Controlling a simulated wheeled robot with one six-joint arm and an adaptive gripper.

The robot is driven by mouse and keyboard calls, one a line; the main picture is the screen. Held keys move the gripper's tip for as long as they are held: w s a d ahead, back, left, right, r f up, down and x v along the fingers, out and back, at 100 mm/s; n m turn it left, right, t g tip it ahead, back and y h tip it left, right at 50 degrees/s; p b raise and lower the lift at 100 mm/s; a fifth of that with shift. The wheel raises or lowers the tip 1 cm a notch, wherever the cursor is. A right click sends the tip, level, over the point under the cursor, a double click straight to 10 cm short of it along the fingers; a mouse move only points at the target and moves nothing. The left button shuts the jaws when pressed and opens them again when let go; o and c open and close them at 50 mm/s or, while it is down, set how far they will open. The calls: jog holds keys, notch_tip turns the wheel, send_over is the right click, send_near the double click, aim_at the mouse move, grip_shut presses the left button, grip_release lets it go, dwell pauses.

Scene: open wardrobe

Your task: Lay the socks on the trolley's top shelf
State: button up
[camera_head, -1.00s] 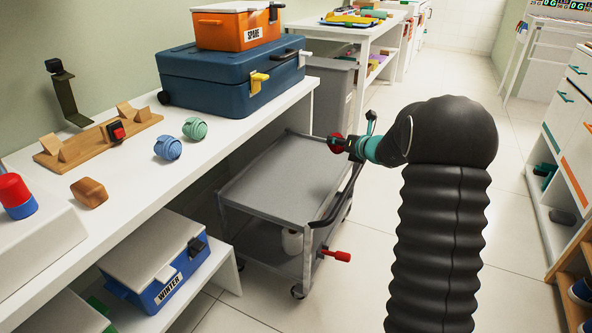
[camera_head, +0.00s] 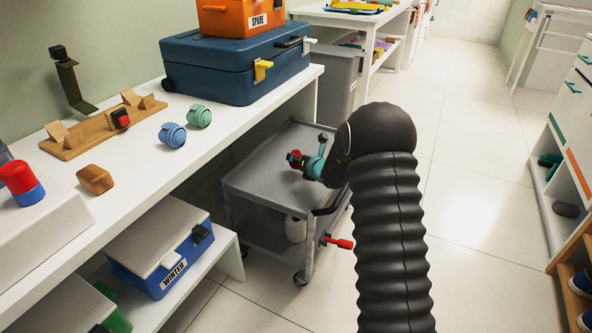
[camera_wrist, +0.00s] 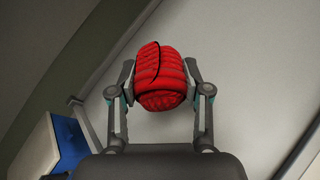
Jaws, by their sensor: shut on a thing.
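My gripper (camera_wrist: 162,88) is shut on a rolled red pair of socks (camera_wrist: 160,70), held between its two fingers in the wrist view. In the head view the red socks (camera_head: 295,159) show small at the end of my arm, over the grey trolley's top shelf (camera_head: 262,172). Whether they touch the shelf I cannot tell. A blue rolled pair of socks (camera_head: 172,135) and a green rolled pair of socks (camera_head: 199,116) lie on the white bench to the left. The visible part of the trolley's top shelf is bare.
The trolley's handle (camera_head: 328,209) is beside my arm. The white bench (camera_head: 215,128) runs along its left, with a blue case (camera_head: 225,80) and an orange box (camera_head: 243,18). A grey bin (camera_head: 338,78) stands behind. The floor to the right is clear.

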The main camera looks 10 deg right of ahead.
aim_at(297, 178)
jog(key=shift+w+a+f, duration=0.2)
jog(key=shift+a+f, duration=0.1)
jog(key=shift+f, duration=1.9)
jog(key=shift+f, duration=0.2)
jog(key=o, duration=1.1)
jog(key=shift+r, duration=0.1)
